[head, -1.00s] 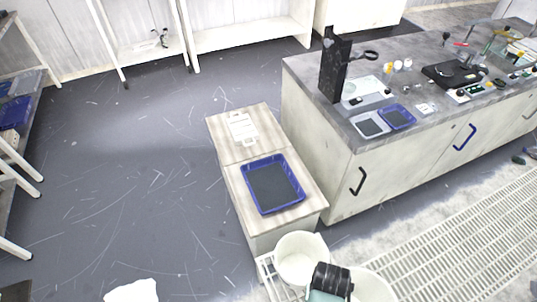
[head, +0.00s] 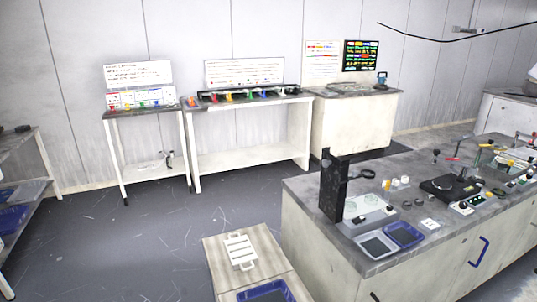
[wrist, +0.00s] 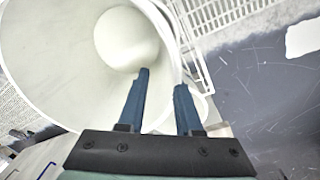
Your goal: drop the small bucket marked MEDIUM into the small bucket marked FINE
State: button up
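In the wrist view a white bucket (wrist: 62,62) fills the upper left, seen into its open mouth, with a paler round area inside it. My gripper (wrist: 162,79) is at this bucket's right side. Its two dark blue fingers are apart, one over the bucket's inside and one by its outer side, with the wall seeming to run between them. I cannot tell whether they touch it. A bit of another white rim shows behind the right finger. No MEDIUM or FINE marking can be read. The head view shows neither buckets nor gripper.
In the head view a low pale cabinet (head: 218,262) holds a white rack (head: 240,250) and a blue tray (head: 288,292). The grey-topped bench (head: 300,190) with instruments stands right. Tables line the back wall. Grey floor (head: 130,250) is open at left.

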dwell(0.3)
jog(key=r, duration=0.4)
jog(key=r+p, duration=0.1)
jog(key=r, duration=0.3)
jog(key=a+r+p, duration=0.1)
jog(key=r, duration=0.4)
jog(key=shift+w, duration=0.1)
